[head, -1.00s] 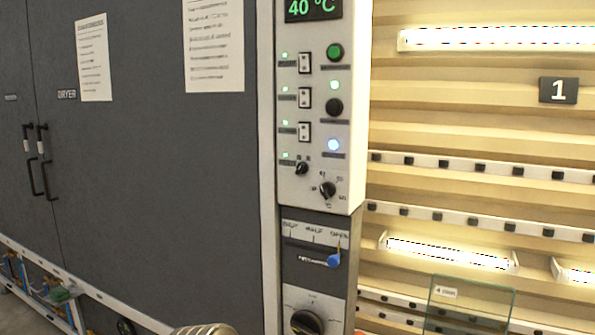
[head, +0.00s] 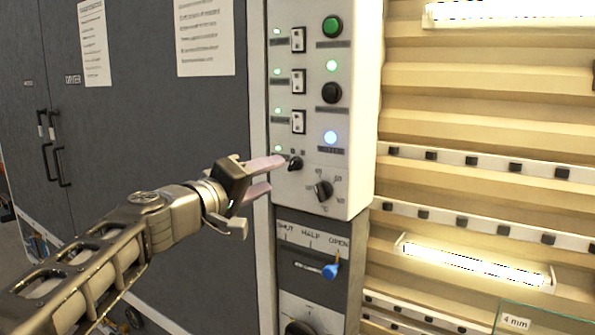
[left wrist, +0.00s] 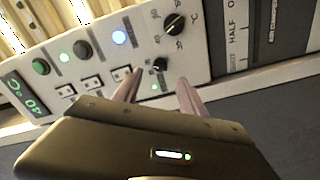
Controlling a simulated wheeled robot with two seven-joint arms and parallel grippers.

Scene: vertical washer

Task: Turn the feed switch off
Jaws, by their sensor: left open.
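The white control panel (head: 352,120) carries three rocker switches, the lowest being a rocker (head: 298,122), with a small black rotary switch (head: 295,163) below them. Labels are too small to read, so I cannot tell by name which is the feed switch. A green lamp (head: 278,148) is lit beside the rotary switch. My left gripper (head: 266,176) is open and empty, its pink fingertips just left of the rotary switch. In the left wrist view the rotary switch (left wrist: 160,64) stands beyond and between the fingertips (left wrist: 158,86), apparently untouched. The right gripper is out of view.
A larger selector knob (head: 323,190) sits right of and below the rotary switch. Below the panel is a lever with a blue knob (head: 330,271) at OPEN. Dark dryer doors (head: 130,130) stand at left, a slatted lit wall (head: 480,120) at right.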

